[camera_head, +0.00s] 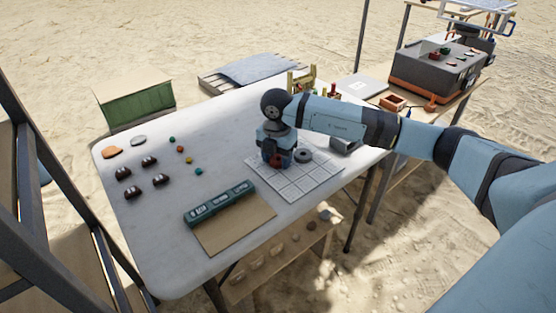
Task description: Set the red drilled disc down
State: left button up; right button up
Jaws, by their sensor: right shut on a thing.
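The red drilled disc (276,160) shows at the fingertips of my right gripper (276,157), which is shut on it. The gripper points down over the left part of a white gridded tray (300,187) on the table. I cannot tell whether the disc touches the tray. A grey ring-shaped disc (303,156) lies on the tray just right of the gripper. The gripper hides part of the red disc and the tray's back left. My left gripper is not in view.
A green case (218,203) lies on a brown board (237,228) left of the tray. Several dark artifacts (149,162) and small coloured beads (180,149) lie at the table's left. A grey cylinder (343,146) lies right of the tray. The white table (160,235) is clear at front left.

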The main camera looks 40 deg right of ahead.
jog(key=shift+r, duration=0.3)
notch_tip(320, 180, up, 3)
jog(key=shift+r+p, duration=0.1)
jog(key=shift+p, duration=0.45)
notch_tip(320, 180, up, 12)
jog(key=f+p, duration=0.1)
jog(key=p, duration=0.2)
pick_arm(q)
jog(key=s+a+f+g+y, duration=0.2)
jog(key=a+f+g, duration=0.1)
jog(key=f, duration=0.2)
pick_arm(e)
notch_tip(320, 180, up, 5)
send_over(277, 160)
jog(key=shift+r, duration=0.15)
